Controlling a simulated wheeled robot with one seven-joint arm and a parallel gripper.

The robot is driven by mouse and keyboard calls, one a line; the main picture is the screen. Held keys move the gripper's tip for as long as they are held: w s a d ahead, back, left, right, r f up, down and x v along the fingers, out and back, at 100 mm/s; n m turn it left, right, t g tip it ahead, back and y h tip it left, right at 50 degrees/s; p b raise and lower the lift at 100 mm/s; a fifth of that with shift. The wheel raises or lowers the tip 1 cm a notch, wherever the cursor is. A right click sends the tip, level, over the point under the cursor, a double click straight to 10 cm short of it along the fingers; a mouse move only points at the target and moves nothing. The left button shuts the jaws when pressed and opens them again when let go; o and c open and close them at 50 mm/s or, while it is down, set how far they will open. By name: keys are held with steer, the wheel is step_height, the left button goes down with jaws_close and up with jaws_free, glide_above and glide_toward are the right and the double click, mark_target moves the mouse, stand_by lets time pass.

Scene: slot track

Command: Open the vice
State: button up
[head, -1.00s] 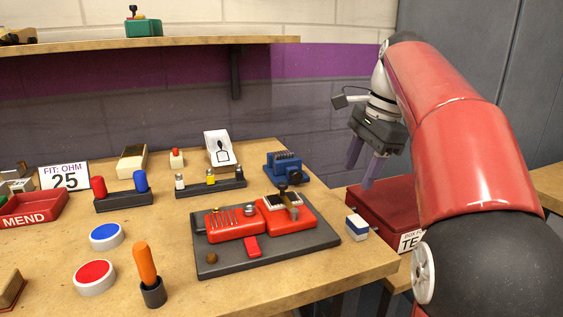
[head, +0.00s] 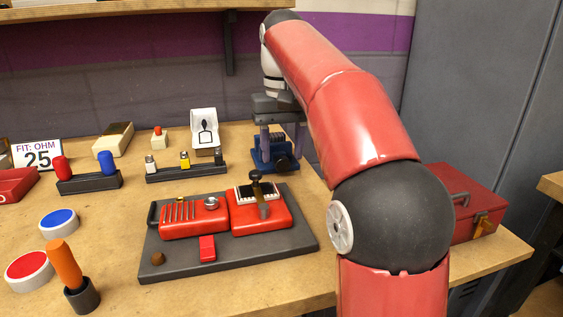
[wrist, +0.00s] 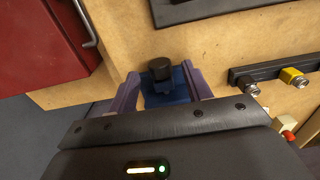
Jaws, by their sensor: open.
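The blue vice (head: 266,160) stands near the table's right back edge, partly hidden by my gripper and arm. In the wrist view the vice (wrist: 165,92) is below my gripper, and its round dark knob (wrist: 160,66) shows between the two fingertips. My gripper (head: 282,142) points down over the vice, with its purple fingers apart. In the wrist view the fingers of my gripper (wrist: 161,72) lie on either side of the knob; I cannot tell whether they touch it. The opening between the vice's jaws is hidden.
A red device on a dark plate (head: 290,241) lies in front of the vice. A black rack (head: 187,172) with several small connectors stands to its left. A red toolbox (head: 470,190) is at the right, partly behind my arm. A shelf (head: 120,18) runs above on the left.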

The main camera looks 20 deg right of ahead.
steer(key=shift+f, duration=1)
steer(key=shift+c, duration=0.3)
steer(key=c, duration=0.9)
steer(key=shift+r, duration=0.1)
steer(key=shift+a+h, duration=0.1)
steer(key=shift+h, duration=0.3)
steer(key=shift+r+p, duration=0.1)
steer(key=shift+p, duration=0.4)
steer(key=h, duration=0.1)
steer(key=h+p, duration=0.1)
steer(key=shift+a+h, duration=0.3)
steer(key=shift+h, duration=0.1)
steer(key=h, duration=0.5)
steer(key=shift+a+f+p, duration=0.3)
steer(key=shift+f+p, duration=0.1)
steer(key=shift+h, duration=0.4)
